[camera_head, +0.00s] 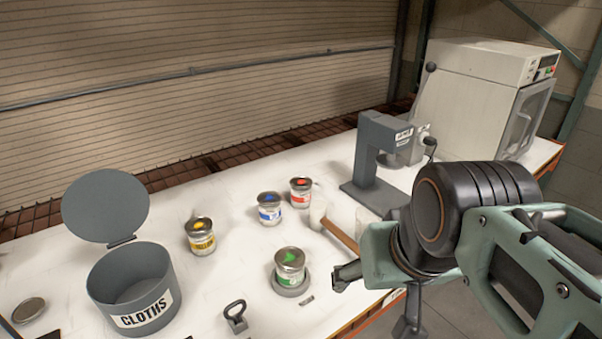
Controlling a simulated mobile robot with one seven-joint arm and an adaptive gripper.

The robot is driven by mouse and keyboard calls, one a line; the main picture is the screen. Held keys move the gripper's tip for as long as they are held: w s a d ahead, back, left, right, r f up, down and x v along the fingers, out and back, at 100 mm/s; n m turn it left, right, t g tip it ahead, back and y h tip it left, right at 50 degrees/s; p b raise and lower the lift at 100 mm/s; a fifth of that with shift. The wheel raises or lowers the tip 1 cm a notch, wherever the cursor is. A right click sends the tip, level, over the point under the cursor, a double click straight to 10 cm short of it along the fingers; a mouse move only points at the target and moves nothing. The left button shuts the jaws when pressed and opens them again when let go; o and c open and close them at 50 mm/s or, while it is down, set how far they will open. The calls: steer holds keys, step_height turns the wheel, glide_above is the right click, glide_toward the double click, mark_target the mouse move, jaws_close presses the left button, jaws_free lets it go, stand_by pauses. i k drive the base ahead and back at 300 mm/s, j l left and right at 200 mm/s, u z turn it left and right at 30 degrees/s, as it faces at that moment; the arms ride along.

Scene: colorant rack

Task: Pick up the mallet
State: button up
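The mallet has a pale head (318,214) and a wooden handle (341,235). It lies on the white bench right of the middle, with its handle running toward the lower right. The far end of the handle is hidden behind my gripper. My gripper (378,298) is in the lower right, with its two fingers spread apart and nothing visible between them. It appears nearer to the camera than the mallet, close to the bench's front edge. I cannot tell the exact gap between them.
Yellow (201,236), blue (269,208), red (301,192) and green (290,265) paint cans stand near the mallet. A grey press (372,165) and a white cabinet (475,88) stand behind. A grey cloths bin (130,285) has its lid open. A black-handled tool (235,314) lies in front.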

mark_target(318, 220)
steer(key=i+l, duration=0.25)
steer(key=l, duration=0.15)
steer(key=i+l, duration=0.55)
steer(key=l, duration=0.3)
steer(key=k, duration=0.1)
steer(key=i, duration=0.2)
